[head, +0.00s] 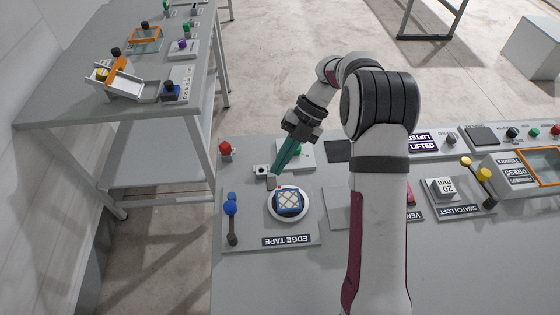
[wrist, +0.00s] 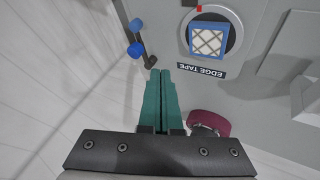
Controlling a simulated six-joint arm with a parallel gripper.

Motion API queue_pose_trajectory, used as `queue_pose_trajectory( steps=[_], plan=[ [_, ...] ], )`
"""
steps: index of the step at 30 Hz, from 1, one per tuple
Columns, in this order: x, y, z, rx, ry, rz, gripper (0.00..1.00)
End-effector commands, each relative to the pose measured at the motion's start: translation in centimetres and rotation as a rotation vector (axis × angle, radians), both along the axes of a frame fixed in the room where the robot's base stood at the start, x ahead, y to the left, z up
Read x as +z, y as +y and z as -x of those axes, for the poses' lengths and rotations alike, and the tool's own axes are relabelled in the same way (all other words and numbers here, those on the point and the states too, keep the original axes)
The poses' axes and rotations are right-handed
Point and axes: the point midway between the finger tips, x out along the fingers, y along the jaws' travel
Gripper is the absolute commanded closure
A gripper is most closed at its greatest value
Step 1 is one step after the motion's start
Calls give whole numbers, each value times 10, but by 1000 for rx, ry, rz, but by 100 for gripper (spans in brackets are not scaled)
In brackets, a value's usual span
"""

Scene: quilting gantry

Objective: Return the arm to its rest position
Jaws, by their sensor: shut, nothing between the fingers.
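My gripper (head: 273,174) is at the end of my arm over the left part of the grey bench. In the wrist view the shut fingers (wrist: 161,72) point toward the EDGE TAPE station. The arm is bent, reaching from the front of the bench up and to the left. Whether the fingertips touch anything is hard to tell.
A blue-edged quilted square (head: 289,202) lies on the round white plate (head: 273,214) close to my gripper. A blue-knobbed lever (head: 231,209) and red knob (head: 226,148) stand left. SWATCHLOFT (head: 458,211) and the PRESS (head: 517,173) lie right. A second table (head: 60,105) stands left.

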Motion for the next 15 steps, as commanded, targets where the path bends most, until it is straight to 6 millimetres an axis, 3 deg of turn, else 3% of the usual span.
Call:
queue_pose_trajectory(
  steps=[6,9,11,13,15],
  plan=[
    [0,1,0,-3,-2,-2,100],
    [15,18,-16,-109,-63,-48,100],
    [40,40,-43,-283,-153,-118,100],
    [90,59,-86,-599,-284,-231,100],
    [152,47,-126,-1015,-394,-345,100]
  ],
)
